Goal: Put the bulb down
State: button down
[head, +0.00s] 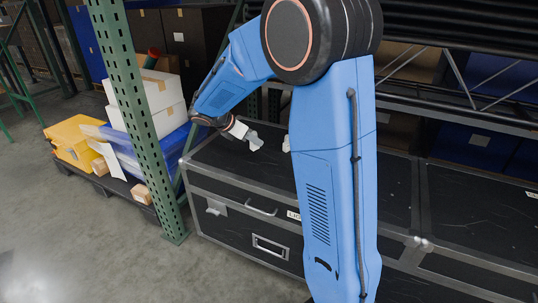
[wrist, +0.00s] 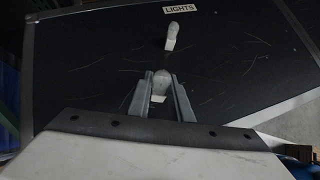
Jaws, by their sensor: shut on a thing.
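My gripper (wrist: 160,78) is shut on a white bulb (wrist: 161,86), whose rounded end shows between the two grey fingers. In the head view my gripper (head: 241,130) is over the top of a black, metal-edged case (head: 213,156), with the held bulb (head: 254,142) at its tip. I cannot tell whether this bulb touches the lid. A second white bulb (wrist: 173,34) is on the lid beyond the fingers, near the LIGHTS label; part of it shows in the head view (head: 286,144), beside my arm, which hides the rest.
The LIGHTS label (wrist: 180,9) is at the case's edge. A green perforated rack post (head: 137,110) stands left of the case. White boxes (head: 155,124), a blue tote and a yellow tote (head: 72,141) are farther left. The lid around the bulbs is mostly bare.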

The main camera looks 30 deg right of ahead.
jog(key=shift+f, duration=3.15)
jog(key=shift+f, duration=0.25)
jog(key=c, duration=1.6)
grip_release()
jog(key=shift+r, duration=0.1)
